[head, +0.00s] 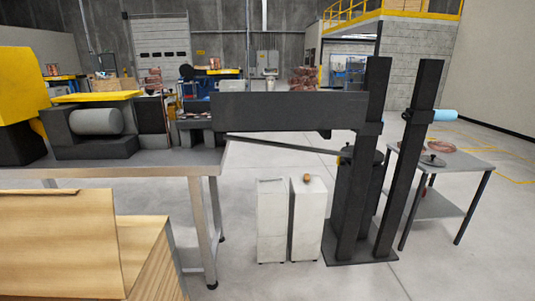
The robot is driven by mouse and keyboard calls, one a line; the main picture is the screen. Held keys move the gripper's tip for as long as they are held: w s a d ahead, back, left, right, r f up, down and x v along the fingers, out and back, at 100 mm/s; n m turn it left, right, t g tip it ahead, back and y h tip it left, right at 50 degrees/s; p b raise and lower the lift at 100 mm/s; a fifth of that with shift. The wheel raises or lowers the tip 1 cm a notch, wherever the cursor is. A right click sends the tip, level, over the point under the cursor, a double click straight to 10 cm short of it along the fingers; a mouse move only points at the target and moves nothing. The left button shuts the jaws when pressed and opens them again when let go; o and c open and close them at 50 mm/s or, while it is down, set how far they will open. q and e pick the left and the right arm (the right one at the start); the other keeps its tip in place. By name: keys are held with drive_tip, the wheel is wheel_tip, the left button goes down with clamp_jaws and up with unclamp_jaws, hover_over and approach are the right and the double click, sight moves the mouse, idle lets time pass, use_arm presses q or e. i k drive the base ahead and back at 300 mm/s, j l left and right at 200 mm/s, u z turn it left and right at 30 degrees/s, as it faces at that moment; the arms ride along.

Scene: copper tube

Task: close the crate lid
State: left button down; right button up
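A light wooden crate (155,265) stands at the lower left of the head view, cut off by the frame's left and bottom edges. A broad wooden panel (60,245) stands upright or tilted at its left part and looks like the lid, raised. I cannot tell exactly how the lid joins the crate, and the crate's inside is mostly hidden. Neither of my grippers shows in this view.
A metal workbench (200,170) with a dark machine runs behind the crate. Two white bins (272,220) stand right of it, beside a tall dark machine frame (375,170). A small grey table (455,165) holds copper coils at the right. Open floor lies at the lower middle.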

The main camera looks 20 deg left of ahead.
sight(64, 242)
drive_tip(key=i+j+u, duration=0.1)
drive_tip(key=i, duration=1.5)
drive_tip(key=i+l+u, duration=0.1)
drive_tip(key=i, duration=0.65)
drive_tip(key=i+l+u, duration=0.1)
drive_tip(key=i, duration=0.6)
drive_tip(key=u, duration=3.35)
